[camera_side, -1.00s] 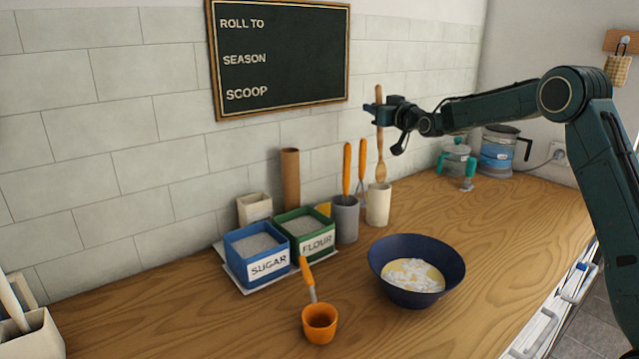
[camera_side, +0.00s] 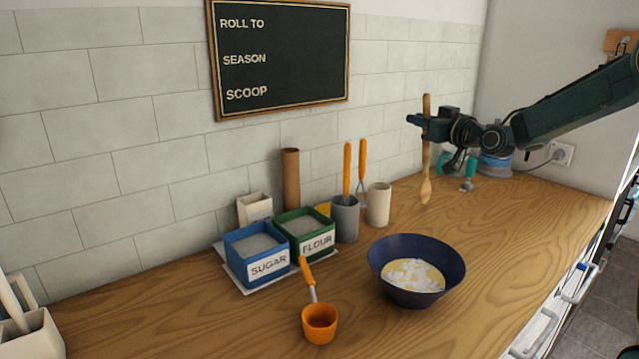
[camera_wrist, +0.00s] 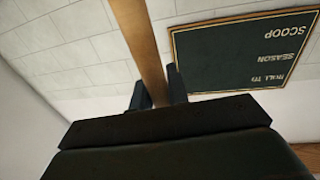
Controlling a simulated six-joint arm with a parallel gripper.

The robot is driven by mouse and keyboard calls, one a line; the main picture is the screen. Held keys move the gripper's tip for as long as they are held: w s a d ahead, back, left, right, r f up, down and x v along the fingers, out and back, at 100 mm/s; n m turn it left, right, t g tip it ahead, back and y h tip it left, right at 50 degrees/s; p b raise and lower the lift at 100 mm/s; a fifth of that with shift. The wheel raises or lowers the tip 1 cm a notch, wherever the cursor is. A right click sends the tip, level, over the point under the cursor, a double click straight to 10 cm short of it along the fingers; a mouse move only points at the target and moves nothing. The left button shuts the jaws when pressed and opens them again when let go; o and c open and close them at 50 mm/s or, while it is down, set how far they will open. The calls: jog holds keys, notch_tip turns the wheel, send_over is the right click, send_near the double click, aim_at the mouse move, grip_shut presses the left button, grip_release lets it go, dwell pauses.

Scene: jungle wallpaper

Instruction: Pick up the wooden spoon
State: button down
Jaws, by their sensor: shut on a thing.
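The wooden spoon (camera_side: 426,152) hangs upright in the side view, bowl end down, clear of the counter. My gripper (camera_side: 420,121) is shut on its handle, with a short length of handle above the fingers. In the wrist view the spoon's handle (camera_wrist: 142,45) runs between the two dark fingers of my gripper (camera_wrist: 159,90). The cream cup (camera_side: 378,205) stands to the lower left of the spoon, with nothing seen sticking out of it.
A dark blue bowl (camera_side: 416,251) with pale contents stands in front. A grey cup (camera_side: 345,220) holds orange-handled tools. Sugar (camera_side: 257,256) and flour (camera_side: 304,235) boxes and an orange scoop (camera_side: 319,323) are to the left. The counter's right side (camera_side: 530,215) is bare.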

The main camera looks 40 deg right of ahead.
jog(key=shift+s, duration=2.15)
jog(key=s+a, duration=0.2)
jog(key=a, duration=0.5)
jog(key=s+a+r+m, duration=0.1)
jog(key=s+a, duration=0.2)
jog(key=a, duration=0.4)
jog(key=shift+s+r+g, duration=0.15)
jog(key=shift+r+g, duration=0.1)
jog(key=shift+g, duration=0.15)
jog(key=shift+f, duration=0.15)
jog(key=shift+f, duration=2.65)
